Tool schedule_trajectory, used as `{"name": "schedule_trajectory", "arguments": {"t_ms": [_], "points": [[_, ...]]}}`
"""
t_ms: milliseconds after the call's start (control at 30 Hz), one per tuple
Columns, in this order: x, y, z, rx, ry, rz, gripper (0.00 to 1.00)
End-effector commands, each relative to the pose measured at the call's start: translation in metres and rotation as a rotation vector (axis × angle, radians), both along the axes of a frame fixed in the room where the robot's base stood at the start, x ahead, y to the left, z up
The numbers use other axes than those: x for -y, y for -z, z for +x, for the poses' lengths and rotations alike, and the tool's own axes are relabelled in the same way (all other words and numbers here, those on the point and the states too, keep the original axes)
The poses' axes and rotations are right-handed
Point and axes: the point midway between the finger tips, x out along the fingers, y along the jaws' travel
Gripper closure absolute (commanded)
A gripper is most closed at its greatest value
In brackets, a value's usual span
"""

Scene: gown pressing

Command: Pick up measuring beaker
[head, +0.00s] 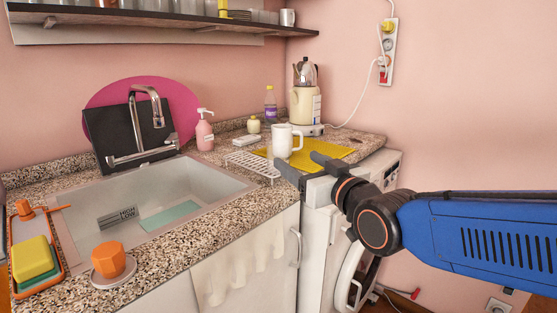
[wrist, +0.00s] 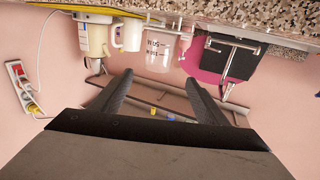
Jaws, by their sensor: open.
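A clear, pink-tinted vessel with dark markings (wrist: 158,52) shows upside down in the wrist view, between a white mug (wrist: 132,36) and a pink soap bottle. It looks most like the measuring beaker; I cannot make it out in the head view. The white mug (head: 282,142) stands upright on a yellow cloth (head: 328,154) on the counter in the head view. My gripper (head: 305,169) is open and empty, at the counter's front edge, before the mug and apart from it. In the wrist view its two fingers (wrist: 158,78) point toward the wall.
A cream kettle (head: 305,106) stands behind the mug. A wire rack (head: 251,165) lies left of it, and a pink soap bottle (head: 204,134) stands farther left. The sink (head: 165,200) has a tall faucet (head: 145,125). A shelf (head: 170,22) runs along the wall above.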

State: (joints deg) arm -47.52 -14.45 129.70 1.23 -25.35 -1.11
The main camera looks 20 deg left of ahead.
Motion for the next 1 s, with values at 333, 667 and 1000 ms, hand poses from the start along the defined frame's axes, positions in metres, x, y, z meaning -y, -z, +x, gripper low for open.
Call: {"name": "schedule_trajectory", "arguments": {"t_ms": [333, 667, 1000], "points": [[-0.036, 0.001, 0.034, -0.002, 0.001, -0.002, 0.32], [-0.072, 0.001, 0.069, -0.001, 0.001, -0.001, 0.32], [-0.087, 0.001, 0.083, -0.001, 0.001, -0.001, 0.32]]}}
